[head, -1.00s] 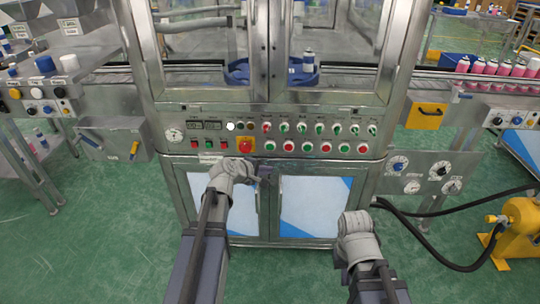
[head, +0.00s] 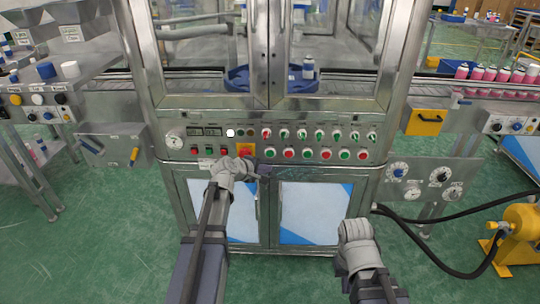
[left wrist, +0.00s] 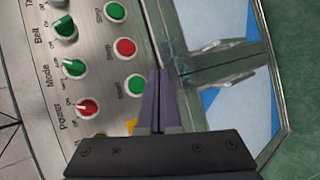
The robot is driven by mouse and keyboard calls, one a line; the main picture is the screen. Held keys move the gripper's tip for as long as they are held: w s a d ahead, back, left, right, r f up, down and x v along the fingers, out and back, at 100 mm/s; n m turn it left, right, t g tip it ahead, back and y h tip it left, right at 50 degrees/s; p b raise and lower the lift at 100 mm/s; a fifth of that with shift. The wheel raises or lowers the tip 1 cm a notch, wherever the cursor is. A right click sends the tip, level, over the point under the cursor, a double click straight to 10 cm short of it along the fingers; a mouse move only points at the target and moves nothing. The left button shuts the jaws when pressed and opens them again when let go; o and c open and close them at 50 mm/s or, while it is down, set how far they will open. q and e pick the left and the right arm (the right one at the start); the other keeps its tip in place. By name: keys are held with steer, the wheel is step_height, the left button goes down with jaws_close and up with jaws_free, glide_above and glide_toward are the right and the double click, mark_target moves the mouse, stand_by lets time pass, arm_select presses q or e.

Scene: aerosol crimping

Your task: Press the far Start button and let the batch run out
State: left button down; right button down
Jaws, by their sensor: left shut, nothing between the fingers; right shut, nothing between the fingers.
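The cabinet's steel control panel (head: 220,132) carries a lower row of green and red push buttons. In the left wrist view a green Start button (left wrist: 135,85) sits beside my left fingers, with a red Stop button (left wrist: 125,47) and another green button (left wrist: 113,13) further along the row. My left gripper (head: 264,170) is shut and empty, just below the left end of the row; its dark fingers (left wrist: 159,90) show up close. Contact with a button cannot be seen. My right gripper (head: 355,229) is held low, right of the cabinet doors, its fingertips hidden by the wrist.
Rotary switches (head: 301,133) line the panel above the buttons. A red emergency stop on a yellow plate (head: 245,148) is close to my left wrist. A can (head: 308,68) stands behind the glass. Pink cans (head: 490,73) line the conveyor at right. A yellow pump (head: 519,235) stands at lower right.

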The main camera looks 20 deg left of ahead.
mark_target(270, 153)
arm_select(q)
steer(key=shift+w+a, duration=0.2)
steer(key=shift+w, duration=0.6)
steer(key=shift+w+a, duration=0.25)
steer(key=shift+w, duration=0.55)
steer(key=shift+w+a, duration=0.2)
steer(key=shift+w, duration=0.6)
steer(key=shift+w, duration=0.1)
steer(key=shift+w+a, duration=0.15)
steer(key=shift+w, duration=0.15)
